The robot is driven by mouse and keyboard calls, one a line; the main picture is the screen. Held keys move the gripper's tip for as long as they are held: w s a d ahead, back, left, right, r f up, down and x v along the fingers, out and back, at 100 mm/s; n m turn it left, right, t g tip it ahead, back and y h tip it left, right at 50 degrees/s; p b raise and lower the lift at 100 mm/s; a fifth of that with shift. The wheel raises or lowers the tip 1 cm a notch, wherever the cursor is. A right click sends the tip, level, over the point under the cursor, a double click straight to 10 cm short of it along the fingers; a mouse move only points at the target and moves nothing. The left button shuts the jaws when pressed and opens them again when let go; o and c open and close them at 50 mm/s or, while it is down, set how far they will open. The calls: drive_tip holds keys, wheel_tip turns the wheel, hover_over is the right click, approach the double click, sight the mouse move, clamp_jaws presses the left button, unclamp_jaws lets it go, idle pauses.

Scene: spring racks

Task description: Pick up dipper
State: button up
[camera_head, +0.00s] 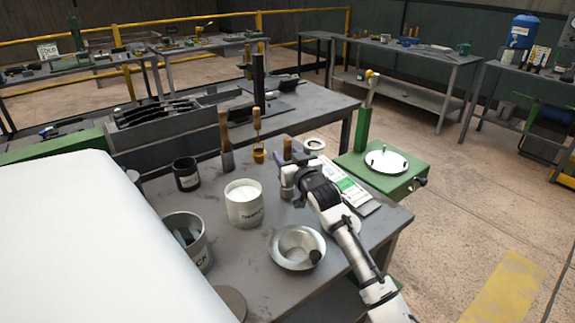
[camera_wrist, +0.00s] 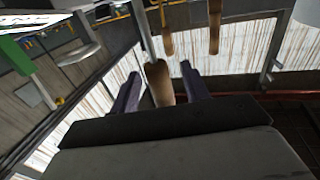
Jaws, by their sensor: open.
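My gripper (camera_head: 291,167) is over the grey workbench, at an upright wooden handle (camera_head: 287,148). In the wrist view my gripper (camera_wrist: 160,71) is open, its two fingers on either side of a wooden handle (camera_wrist: 158,84) with a thin grey shaft. I see no firm grip on it. A grey metal cylinder (camera_head: 287,187) shows below the gripper; I cannot tell whether it belongs to the handle. Left of it stand a wooden-handled tool with a brass-coloured cup (camera_head: 259,155) and a wooden-handled tool with a flat grey end (camera_head: 227,160). I cannot tell for sure which is the dipper.
A white lettered pot (camera_head: 244,208), a dark mug (camera_head: 186,178), a grey container (camera_head: 202,256) and a metal bowl (camera_head: 298,246) stand on the bench. A green scale (camera_head: 407,187) is to the right. A large white surface (camera_head: 80,240) fills the lower left.

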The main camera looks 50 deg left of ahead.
drive_tip(key=shift+w+a, duration=0.1)
drive_tip(key=shift+a, duration=0.15)
drive_tip(key=shift+c, duration=0.5)
drive_tip(key=c, duration=0.9)
